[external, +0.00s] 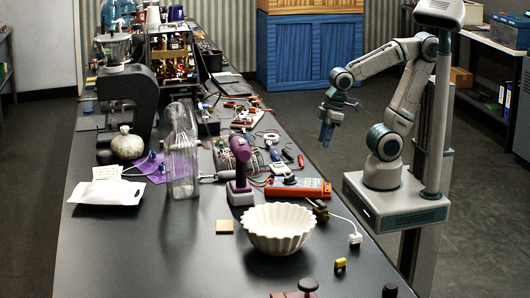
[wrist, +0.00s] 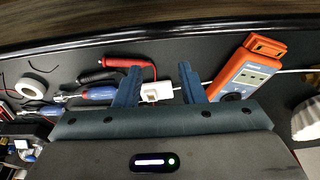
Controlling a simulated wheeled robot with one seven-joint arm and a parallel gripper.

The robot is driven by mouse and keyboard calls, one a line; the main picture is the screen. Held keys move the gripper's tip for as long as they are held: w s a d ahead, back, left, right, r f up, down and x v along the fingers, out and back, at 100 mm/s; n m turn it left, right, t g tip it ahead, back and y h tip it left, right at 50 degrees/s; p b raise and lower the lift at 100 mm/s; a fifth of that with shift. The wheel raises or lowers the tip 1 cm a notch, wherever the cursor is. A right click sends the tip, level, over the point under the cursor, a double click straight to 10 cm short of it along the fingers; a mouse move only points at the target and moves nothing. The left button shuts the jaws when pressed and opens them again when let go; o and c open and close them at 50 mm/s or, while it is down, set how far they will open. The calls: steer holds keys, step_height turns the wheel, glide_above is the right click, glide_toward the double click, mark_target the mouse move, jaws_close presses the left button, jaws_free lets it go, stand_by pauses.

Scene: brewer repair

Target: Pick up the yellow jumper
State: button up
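The yellow jumper is probably the small yellow block (external: 340,264) near the front right of the bench in the external view; it looks tiny, so its shape is unclear. I do not see it in the wrist view. My gripper (external: 326,135) hangs in the air past the bench's right edge, well behind and above the yellow block. In the wrist view my gripper (wrist: 158,85) has its two blue fingers apart, with nothing held. A small white block (wrist: 157,92) with a white cable shows below, in line with the gap between the fingers.
An orange meter (external: 298,188), a white fluted bowl (external: 278,228) and a white plug (external: 355,239) lie between my gripper and the yellow block. A dark red object (external: 295,295) is at the front edge. A screwdriver (wrist: 98,94) and red probe (wrist: 125,61) lie below. The bench's front left is clear.

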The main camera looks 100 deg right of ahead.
steer(key=shift+o, duration=0.3)
steer(key=w+a+r+n+p, duration=0.1)
steer(key=w+a+r+n, duration=0.6)
steer(key=w+a+n, duration=0.5)
steer(key=n+t+y+p, duration=0.1)
steer(key=n+p, duration=0.2)
steer(key=n, duration=2.4)
glide_above(342, 259)
steer(key=s, duration=0.2)
step_height(342, 259, down, 10)
steer(key=shift+f, duration=0.2)
steer(key=shift+d+p+x, duration=0.1)
steer(key=shift+p+x, duration=0.3)
steer(key=shift+x, duration=0.95)
steer(key=shift+d+p+x, duration=0.15)
steer(key=shift+p+x, duration=0.25)
steer(key=shift+x, duration=0.9)
jaws_close()
